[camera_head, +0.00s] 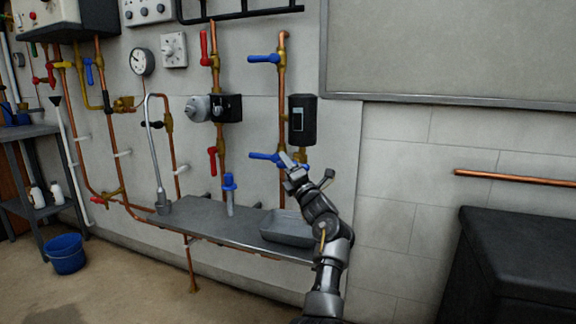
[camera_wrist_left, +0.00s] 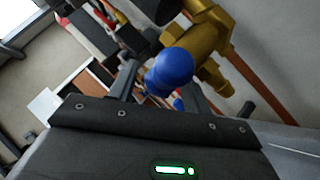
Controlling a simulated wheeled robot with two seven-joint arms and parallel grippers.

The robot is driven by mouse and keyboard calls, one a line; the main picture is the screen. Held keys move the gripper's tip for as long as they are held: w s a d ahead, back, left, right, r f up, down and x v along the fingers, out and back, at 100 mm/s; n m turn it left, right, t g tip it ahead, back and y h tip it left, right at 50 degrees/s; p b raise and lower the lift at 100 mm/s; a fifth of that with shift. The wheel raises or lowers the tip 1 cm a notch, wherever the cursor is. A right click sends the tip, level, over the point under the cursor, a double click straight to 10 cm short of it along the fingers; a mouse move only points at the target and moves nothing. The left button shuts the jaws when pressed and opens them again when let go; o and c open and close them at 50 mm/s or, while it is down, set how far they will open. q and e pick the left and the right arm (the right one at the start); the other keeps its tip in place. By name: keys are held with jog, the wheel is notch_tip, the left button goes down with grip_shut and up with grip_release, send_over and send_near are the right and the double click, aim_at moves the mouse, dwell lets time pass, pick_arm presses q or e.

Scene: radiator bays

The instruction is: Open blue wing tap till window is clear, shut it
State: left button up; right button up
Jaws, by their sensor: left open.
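A blue-handled tap (camera_head: 265,157) sits low on the right-hand copper pipe, just below a black box with a small pale window (camera_head: 298,118). I cannot tell whether the window is clear. My left gripper (camera_head: 306,172) is open at this tap, its fingers close to the handle's right end. In the left wrist view the rounded blue handle (camera_wrist_left: 172,70) and its brass body (camera_wrist_left: 205,42) lie in front of the open gripper (camera_wrist_left: 188,88). Contact cannot be made out. My right gripper is not in view.
Another blue tap (camera_head: 263,58) is higher on the same pipe. A metal shelf (camera_head: 205,215) below holds a grey tray (camera_head: 287,228) and a blue-topped item (camera_head: 229,190). A red handle (camera_head: 212,160) is to the left. A dark cabinet (camera_head: 520,250) stands at right.

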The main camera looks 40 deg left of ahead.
pick_arm(q)
jog(key=shift+c, duration=0.4)
jog(key=c, duration=0.8)
